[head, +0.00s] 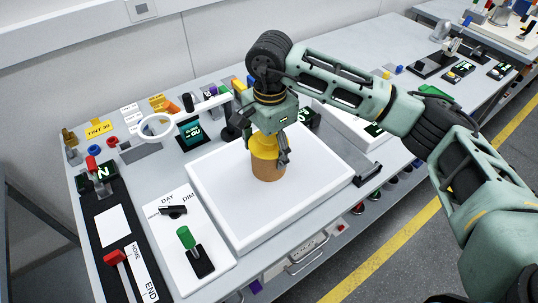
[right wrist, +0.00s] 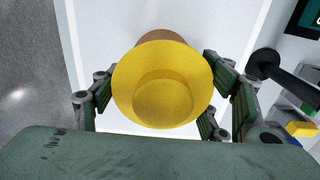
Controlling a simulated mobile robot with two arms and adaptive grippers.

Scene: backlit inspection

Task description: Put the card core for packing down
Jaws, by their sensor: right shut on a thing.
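The card core (head: 268,171) is a brown cylinder with a wide yellow cap (head: 264,147) on its top end. It is upright over the middle of the white light panel (head: 215,190). I cannot tell whether its lower end touches the panel. My right gripper (head: 266,150) comes down from above and is shut on the core near the yellow cap. In the right wrist view the yellow cap (right wrist: 165,92) faces the camera between the fingers, and a strip of the brown core (right wrist: 168,36) shows behind it. My left gripper is not in view.
A ring magnifier (head: 156,126) stands behind the panel on the left. A white board with a black knob and a green-handled lever (head: 186,238) lies left of the panel. Small coloured parts line the back of the bench. The panel around the core is bare.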

